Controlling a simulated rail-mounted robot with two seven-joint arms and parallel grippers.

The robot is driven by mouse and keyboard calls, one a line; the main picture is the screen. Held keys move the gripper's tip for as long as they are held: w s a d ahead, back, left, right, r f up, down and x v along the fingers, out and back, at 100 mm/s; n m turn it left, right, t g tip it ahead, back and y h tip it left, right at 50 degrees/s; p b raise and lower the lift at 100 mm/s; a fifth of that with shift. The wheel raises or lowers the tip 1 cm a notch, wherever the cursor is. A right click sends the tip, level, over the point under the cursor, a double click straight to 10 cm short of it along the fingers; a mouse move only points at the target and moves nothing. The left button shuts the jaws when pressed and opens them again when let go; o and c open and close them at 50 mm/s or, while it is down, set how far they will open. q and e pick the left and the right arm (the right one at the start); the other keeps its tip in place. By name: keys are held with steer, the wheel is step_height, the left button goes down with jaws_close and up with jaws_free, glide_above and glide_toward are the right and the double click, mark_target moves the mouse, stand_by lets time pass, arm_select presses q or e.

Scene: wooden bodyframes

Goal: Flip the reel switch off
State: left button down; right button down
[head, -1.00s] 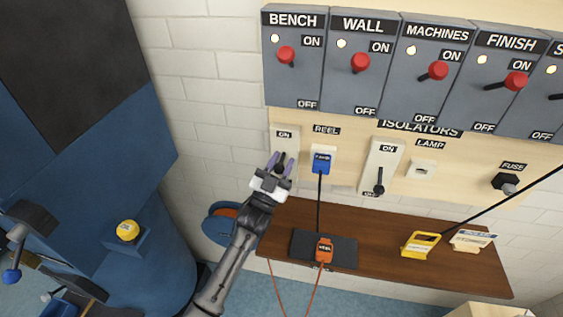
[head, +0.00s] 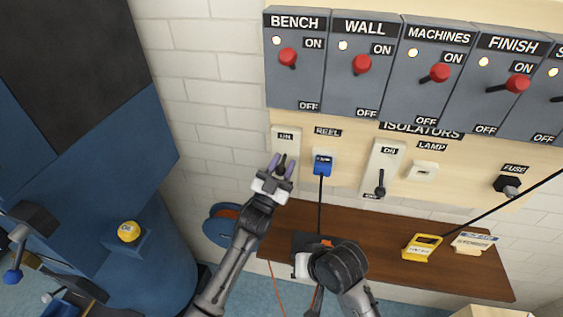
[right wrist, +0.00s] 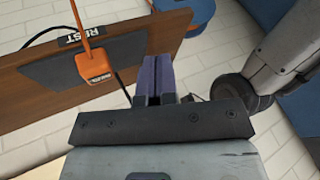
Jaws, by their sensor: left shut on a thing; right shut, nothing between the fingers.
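The reel switch (head: 286,145) is a pale wall plate with an ON label at its top, left of the REEL label. My left gripper (head: 281,163) is at its lower part, shut on its dark lever. The fingers hide much of the lever and the plate's lower end, so I cannot tell the lever's exact setting. My right gripper (right wrist: 154,70) is shut and empty, above the wooden shelf in the right wrist view. In the head view its wrist covers part of the shelf, and its fingertips are not clear.
A blue plug (head: 323,165) sits in a socket right of the switch. The lamp switch (head: 388,155) has its lever down. Red isolator levers (head: 361,64) are above. An orange connector (right wrist: 93,65) lies on a dark mat (right wrist: 55,72) on the shelf (head: 390,225), near my right gripper.

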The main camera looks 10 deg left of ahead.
steer(key=w+a+r+h, duration=0.1)
steer(key=w+a+r, duration=0.25)
steer(key=r, duration=0.45)
steer(key=w+a+r, duration=0.3)
steer(key=w+r, duration=0.2)
steer(key=r, duration=0.3)
steer(key=m+h, duration=0.3)
steer(key=h, duration=0.1)
glide_toward(282, 167)
steer(key=x, duration=0.6)
steer(key=shift+d, duration=0.1)
steer(key=shift+w+f, duration=0.2)
steer(key=shift+f, duration=0.45)
